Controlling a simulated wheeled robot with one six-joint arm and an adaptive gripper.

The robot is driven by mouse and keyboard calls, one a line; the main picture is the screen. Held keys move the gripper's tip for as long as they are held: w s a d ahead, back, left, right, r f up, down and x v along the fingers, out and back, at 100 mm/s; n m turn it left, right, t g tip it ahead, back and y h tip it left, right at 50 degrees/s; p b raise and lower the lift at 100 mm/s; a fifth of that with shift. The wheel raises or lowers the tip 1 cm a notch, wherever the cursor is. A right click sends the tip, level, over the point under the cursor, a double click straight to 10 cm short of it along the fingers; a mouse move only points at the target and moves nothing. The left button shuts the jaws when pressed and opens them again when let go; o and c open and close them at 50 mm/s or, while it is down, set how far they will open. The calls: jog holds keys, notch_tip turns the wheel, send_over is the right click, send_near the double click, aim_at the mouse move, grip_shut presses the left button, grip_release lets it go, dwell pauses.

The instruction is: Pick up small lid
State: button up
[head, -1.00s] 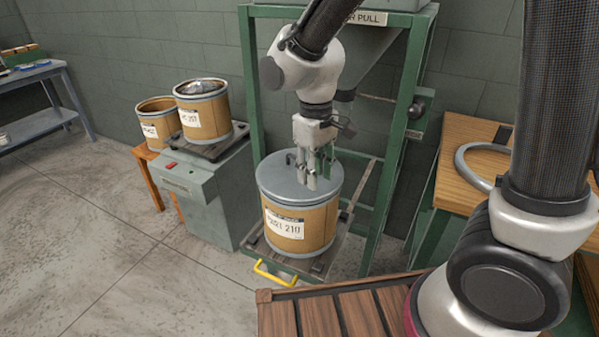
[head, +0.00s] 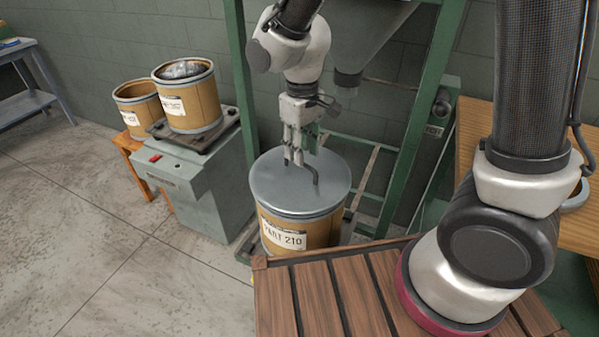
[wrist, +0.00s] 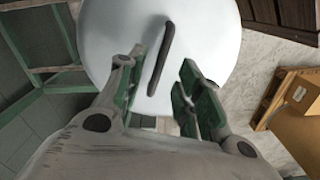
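The lid (head: 281,188) is a round grey disc lying on the brown drum (head: 310,236) labelled PART 210. Its dark bar handle (head: 303,170) stands up from the top. My gripper (head: 300,148) points down over the lid, close to the handle. In the wrist view the pale lid (wrist: 105,30) fills the upper middle, and the handle (wrist: 161,58) runs lengthwise, nearer the left finger. My gripper (wrist: 162,97) is open there, its green-padded fingers on either side of the handle's line. I cannot tell whether the fingertips reach down past the handle's top.
A green frame (head: 428,125) with a grey hopper (head: 372,35) rises behind the drum. Two open drums stand at the left, one (head: 190,105) on a grey scale cabinet (head: 205,185). A slatted wooden top (head: 335,295) lies in front, and a wooden table (head: 565,235) at right.

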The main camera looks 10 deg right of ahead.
aim_at(300, 170)
jog(key=f, duration=0.5)
jog(key=shift+w+a+f, duration=0.1)
jog(key=shift+w+a, duration=0.05)
jog(key=shift+w, duration=0.05)
grip_shut()
